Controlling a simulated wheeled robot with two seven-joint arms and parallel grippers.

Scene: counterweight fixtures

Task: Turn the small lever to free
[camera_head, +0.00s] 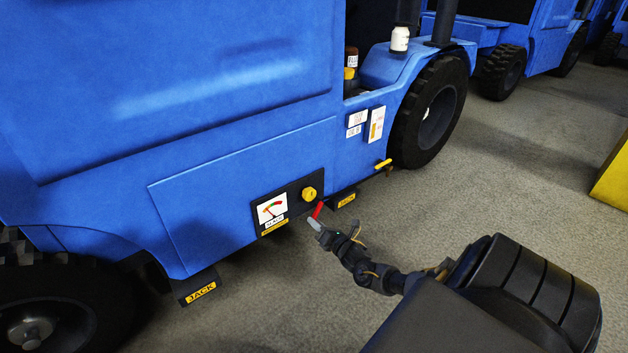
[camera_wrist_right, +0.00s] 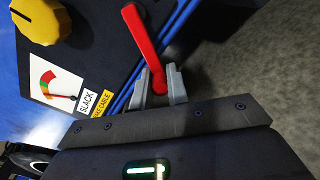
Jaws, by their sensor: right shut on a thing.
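A small red lever (camera_head: 318,210) stands at the right end of a black panel on the blue vehicle's side. In the right wrist view the red lever (camera_wrist_right: 141,43) runs up and to the left from between my fingers. My right gripper (camera_head: 315,224) is shut on the lever's lower end; its two grey fingers (camera_wrist_right: 160,88) sit on either side of it. Where the lever joins the vehicle is hard to make out. My left gripper is not in view.
The panel holds a yellow knob (camera_head: 309,194) and a dial (camera_head: 272,208) with a SLACK label. JACK tags (camera_head: 200,292) hang along the lower edge. A yellow handle (camera_head: 383,164) is farther right. The grey floor is open at right, with a yellow block (camera_head: 611,178) at the edge.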

